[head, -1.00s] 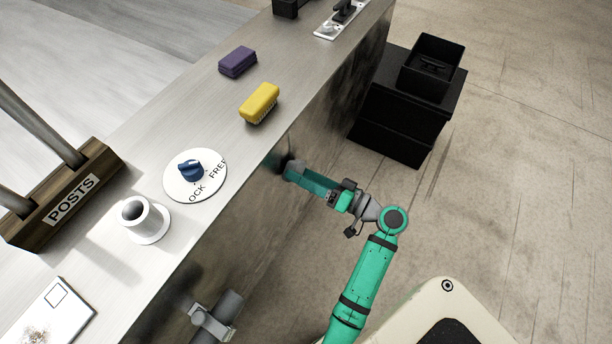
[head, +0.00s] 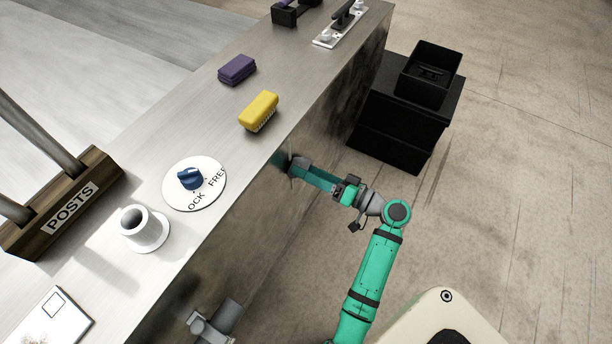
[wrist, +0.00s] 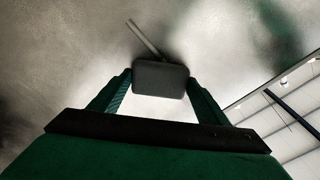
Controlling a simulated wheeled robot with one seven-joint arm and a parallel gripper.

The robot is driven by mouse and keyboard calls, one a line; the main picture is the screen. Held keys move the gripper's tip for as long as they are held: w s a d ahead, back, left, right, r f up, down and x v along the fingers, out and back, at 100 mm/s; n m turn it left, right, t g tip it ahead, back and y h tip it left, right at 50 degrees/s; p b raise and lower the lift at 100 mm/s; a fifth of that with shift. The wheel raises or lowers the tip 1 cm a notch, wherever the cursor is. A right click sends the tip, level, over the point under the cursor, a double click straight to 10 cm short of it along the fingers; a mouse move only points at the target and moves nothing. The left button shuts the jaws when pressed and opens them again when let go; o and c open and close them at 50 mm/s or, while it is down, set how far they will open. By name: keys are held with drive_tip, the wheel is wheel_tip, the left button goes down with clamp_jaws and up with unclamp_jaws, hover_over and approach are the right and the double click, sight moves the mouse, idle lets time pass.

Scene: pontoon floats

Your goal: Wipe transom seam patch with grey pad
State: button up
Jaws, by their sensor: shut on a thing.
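My gripper (wrist: 160,80) is shut on the grey pad (wrist: 160,76), a dark grey block between the two fingertips in the wrist view. The pad is at the brushed-metal transom face (wrist: 70,50); I cannot tell whether it touches. A thin pale bar runs up and left from behind the pad. In the head view my gripper (head: 292,166) is beside the vertical transom face (head: 250,235), just below its top edge, and the pad is hard to make out. Dark smudges and reflections show on the face; I cannot tell which is the seam patch.
On the top stand a yellow brush (head: 259,111), a purple block (head: 237,70), a round dial with a blue knob (head: 189,178), a white tube (head: 143,228) and a POSTS rack (head: 70,210). A black bin (head: 431,68) stands right. A pipe fitting (head: 215,322) sticks out below.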

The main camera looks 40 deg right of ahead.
drive_tip(key=shift+w+r, duration=0.2)
drive_tip(key=shift+r, duration=1)
drive_tip(key=shift+s+a+r, duration=0.3)
drive_tip(key=shift+a+r, duration=0.05)
drive_tip(key=shift+a, duration=0.25)
drive_tip(key=shift+s+a+r, duration=0.35)
drive_tip(key=shift+a+r, duration=0.05)
drive_tip(key=shift+a, duration=0.2)
drive_tip(key=shift+s+a+r, duration=0.3)
drive_tip(key=shift+a+r, duration=0.05)
drive_tip(key=shift+a, duration=0.25)
drive_tip(key=shift+w+d, duration=0.3)
drive_tip(key=shift+d, duration=0.3)
drive_tip(key=shift+w+d, duration=0.3)
drive_tip(key=shift+d, duration=0.35)
drive_tip(key=shift+w+d, duration=0.3)
drive_tip(key=shift+d, duration=0.3)
drive_tip(key=v, duration=0.6)
drive_tip(key=shift+s, duration=0.1)
drive_tip(key=v, duration=0.3)
